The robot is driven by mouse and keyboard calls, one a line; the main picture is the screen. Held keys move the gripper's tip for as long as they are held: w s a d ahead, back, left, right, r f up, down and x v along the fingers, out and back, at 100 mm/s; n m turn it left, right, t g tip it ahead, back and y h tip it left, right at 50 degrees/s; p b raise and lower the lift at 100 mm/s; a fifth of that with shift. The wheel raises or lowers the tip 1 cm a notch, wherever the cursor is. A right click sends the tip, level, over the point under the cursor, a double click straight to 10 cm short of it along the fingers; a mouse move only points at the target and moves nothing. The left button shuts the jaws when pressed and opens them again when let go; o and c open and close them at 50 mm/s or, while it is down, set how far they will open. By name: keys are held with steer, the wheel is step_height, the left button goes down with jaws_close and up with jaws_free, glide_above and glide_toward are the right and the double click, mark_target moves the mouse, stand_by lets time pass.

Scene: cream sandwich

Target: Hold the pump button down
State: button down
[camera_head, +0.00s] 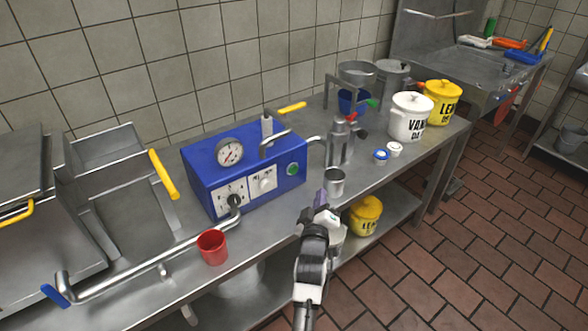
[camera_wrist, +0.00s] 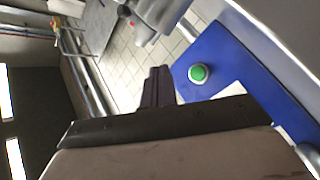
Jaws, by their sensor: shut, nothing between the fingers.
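The blue pump box (camera_head: 222,162) stands on the steel counter against the tiled wall. In the wrist view the green button (camera_wrist: 198,74) shows on the blue panel (camera_wrist: 214,52), just right of my fingertips. My gripper (camera_head: 321,200) is shut and empty, in front of the counter and to the lower right of the button. In the wrist view its fingers (camera_wrist: 158,85) are together, apart from the button.
A red cup (camera_head: 212,247) sits at the counter's front edge, near a bent steel pipe (camera_head: 150,262). White (camera_head: 408,118) and yellow (camera_head: 441,102) lidded pots stand at the right. Another yellow pot (camera_head: 366,215) is on the lower shelf.

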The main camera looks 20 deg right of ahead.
mark_target(298, 168)
steer(key=shift+w+a+f+b, duration=0.1)
steer(key=shift+w+a+b, duration=0.1)
steer(key=shift+w+b, duration=0.35)
steer(key=w+b, duration=0.1)
steer(key=w+a+b, duration=0.1)
steer(key=w, duration=0.1)
steer(key=w+a+b, duration=0.1)
steer(key=w+b, duration=0.1)
steer(key=shift+w, duration=0.2)
steer(key=shift+w+a+b, duration=0.2)
steer(key=shift+w, duration=0.3)
steer(key=shift+w+a+b, duration=0.15)
steer(key=shift+w, duration=0.3)
steer(key=shift+w, duration=0.1)
stand_by(0.9)
steer(key=shift+w+a, duration=0.1)
steer(key=shift+w, duration=0.2)
steer(key=shift+w+a+b, duration=0.25)
steer(key=shift+w+b, duration=0.15)
stand_by(4.1)
